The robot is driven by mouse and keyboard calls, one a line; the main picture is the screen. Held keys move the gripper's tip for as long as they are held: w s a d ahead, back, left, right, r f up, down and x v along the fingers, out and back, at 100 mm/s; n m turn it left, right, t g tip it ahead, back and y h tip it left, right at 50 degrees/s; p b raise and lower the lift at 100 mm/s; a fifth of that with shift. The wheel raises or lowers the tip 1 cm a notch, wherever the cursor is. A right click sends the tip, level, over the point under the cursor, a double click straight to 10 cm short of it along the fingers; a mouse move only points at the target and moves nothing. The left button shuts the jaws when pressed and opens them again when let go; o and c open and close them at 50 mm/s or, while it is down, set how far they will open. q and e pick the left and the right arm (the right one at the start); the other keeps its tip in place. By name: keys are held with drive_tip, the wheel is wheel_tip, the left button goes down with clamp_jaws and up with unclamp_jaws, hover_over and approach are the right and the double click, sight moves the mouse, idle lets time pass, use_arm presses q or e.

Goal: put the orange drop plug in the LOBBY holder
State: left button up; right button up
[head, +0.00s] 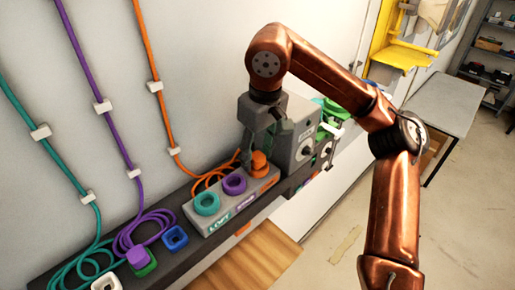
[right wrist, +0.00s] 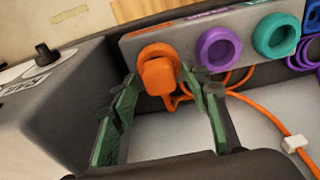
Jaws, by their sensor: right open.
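The orange plug (head: 259,160) sits at the orange ring (right wrist: 158,52) at one end of a grey holder block (head: 232,212). Its blocky orange body shows clearly in the right wrist view (right wrist: 158,77), with its orange cord hanging below. My right gripper (head: 262,138) is open, pointing down at the plug. In the right wrist view its green-padded fingers (right wrist: 164,96) stand on either side of the plug, apart from each other. I cannot tell whether they touch it. I cannot read a LOBBY label. My left gripper is not in view.
A teal ring (head: 207,203) labelled LOFT and a purple ring (head: 234,184) share the block. A purple plug (head: 138,257), a blue square holder (head: 175,238) and coiled cords lie left. A grey machine (head: 297,135) stands close on the right. The wall is behind.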

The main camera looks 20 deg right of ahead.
sight(261, 158)
wheel_tip(261, 158, up, 12)
drive_tip(key=s, duration=0.1)
drive_tip(key=shift+s+d+r, duration=0.15)
drive_tip(key=shift+d+r, duration=0.05)
idle(0.4)
idle(0.9)
